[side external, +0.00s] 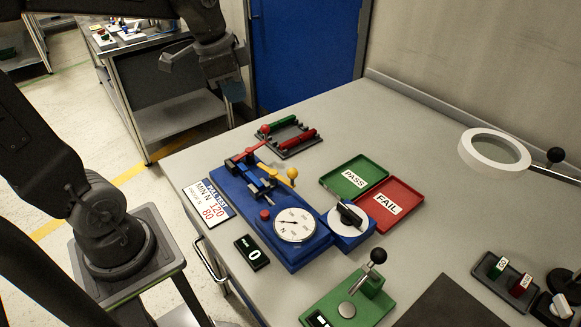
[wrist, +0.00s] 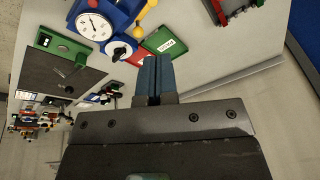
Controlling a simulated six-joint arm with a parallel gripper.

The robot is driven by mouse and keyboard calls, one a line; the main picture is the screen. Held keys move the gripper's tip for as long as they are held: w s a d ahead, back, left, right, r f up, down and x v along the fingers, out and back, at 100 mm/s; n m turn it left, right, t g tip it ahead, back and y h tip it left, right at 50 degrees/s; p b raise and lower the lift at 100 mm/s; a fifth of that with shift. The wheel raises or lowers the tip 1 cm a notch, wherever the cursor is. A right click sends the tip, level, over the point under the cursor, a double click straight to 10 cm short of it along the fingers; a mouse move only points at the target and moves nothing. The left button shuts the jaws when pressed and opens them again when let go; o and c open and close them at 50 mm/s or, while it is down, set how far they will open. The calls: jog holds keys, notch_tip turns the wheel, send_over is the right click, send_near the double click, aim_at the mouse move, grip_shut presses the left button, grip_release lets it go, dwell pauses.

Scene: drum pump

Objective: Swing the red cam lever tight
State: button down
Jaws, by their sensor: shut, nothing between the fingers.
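The red cam lever (side external: 246,153) sits at the far left end of the blue pull-test fixture (side external: 290,252). It lies across the blue clamp, with a red ball near its upper right end. The fixture's dial end also shows in the wrist view (wrist: 122,12), but I cannot make out the cam lever there. My gripper (side external: 233,92) is high above the bench's back left edge, well apart from the lever. Its blue fingers (wrist: 153,72) are together and empty in the wrist view.
A yellow ball handle (side external: 292,173) stands close beside the lever. A rack with red and green handles (side external: 287,138) lies behind it. Green PASS (side external: 340,170) and red FAIL (side external: 412,195) trays are to the right. A ring lamp (side external: 495,150) overhangs the right side.

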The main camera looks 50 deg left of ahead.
jog(key=s+d+f+n+t, duration=0.1)
jog(key=s+d+n+t, duration=0.1)
jog(key=s+d+n, duration=0.45)
jog(key=w+a+f+n+g+h, duration=0.1)
jog(key=w+a+n+g+h, duration=0.15)
jog(key=w+a+n, duration=0.6)
jog(key=w+a+f+n+t+h, duration=0.1)
jog(key=a+f+n+h, duration=0.15)
jog(key=a+n, duration=0.6)
jog(key=w+a+f+n+t+h, duration=0.15)
jog(key=a+f+n, duration=0.25)
jog(key=a+n, duration=0.45)
jog(key=w+d+f+m+g, duration=0.1)
jog(key=w+d+f, duration=0.4)
jog(key=d+f, duration=0.2)
jog(key=shift+w+d+f+m, duration=0.2)
jog(key=shift+f+m, duration=0.2)
jog(key=shift+f, duration=0.25)
jog(key=shift+y, duration=0.25)
